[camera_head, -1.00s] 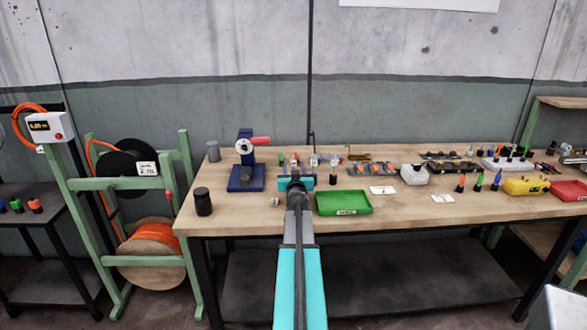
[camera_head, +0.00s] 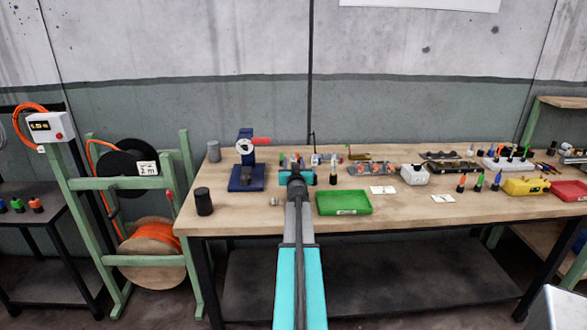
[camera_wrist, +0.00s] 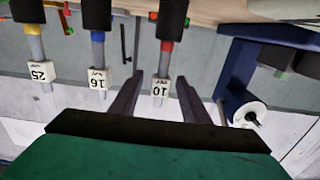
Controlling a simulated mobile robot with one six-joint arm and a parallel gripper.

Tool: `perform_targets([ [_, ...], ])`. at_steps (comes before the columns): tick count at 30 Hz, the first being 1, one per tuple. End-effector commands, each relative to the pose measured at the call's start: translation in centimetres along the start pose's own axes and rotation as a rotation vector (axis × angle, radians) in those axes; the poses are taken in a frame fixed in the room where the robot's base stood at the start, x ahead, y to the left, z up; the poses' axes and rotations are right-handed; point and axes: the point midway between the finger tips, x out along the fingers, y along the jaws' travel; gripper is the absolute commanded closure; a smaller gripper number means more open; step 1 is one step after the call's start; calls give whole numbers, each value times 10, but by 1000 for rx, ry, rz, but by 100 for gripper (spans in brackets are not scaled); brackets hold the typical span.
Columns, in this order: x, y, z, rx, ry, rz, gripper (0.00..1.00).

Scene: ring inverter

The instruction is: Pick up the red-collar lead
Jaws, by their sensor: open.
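In the wrist view, which is upside down, the red-collar lead (camera_wrist: 166,62) is a grey stem with a red band, a black upper part and a white tag marked 10. My gripper (camera_wrist: 160,80) is open, with one dark finger on each side of this lead near its tag. I cannot tell whether either finger touches it. A blue-collar lead (camera_wrist: 97,46) tagged 16 and a yellow-collar lead (camera_wrist: 36,45) tagged 25 hang to its left. In the head view, my gripper (camera_head: 297,181) is over the workbench (camera_head: 265,217) and hides much of the lead area.
A blue press (camera_head: 245,178) with a red handle stands left of my gripper; its blue frame (camera_wrist: 236,75) is close on the right in the wrist view. A green tray (camera_head: 343,211) is to the right. A black cylinder (camera_head: 203,202) stands near the bench's left end.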

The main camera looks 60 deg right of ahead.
Motion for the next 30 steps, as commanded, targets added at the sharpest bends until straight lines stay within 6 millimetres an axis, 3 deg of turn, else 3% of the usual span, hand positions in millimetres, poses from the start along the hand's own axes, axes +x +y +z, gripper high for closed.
perform_targets([
  [5,0,0,0,0,0,0,58],
  [13,0,1,0,0,0,1,100],
  [23,0,1,-2,0,0,1,100],
  [30,0,1,-16,0,1,1,100],
])
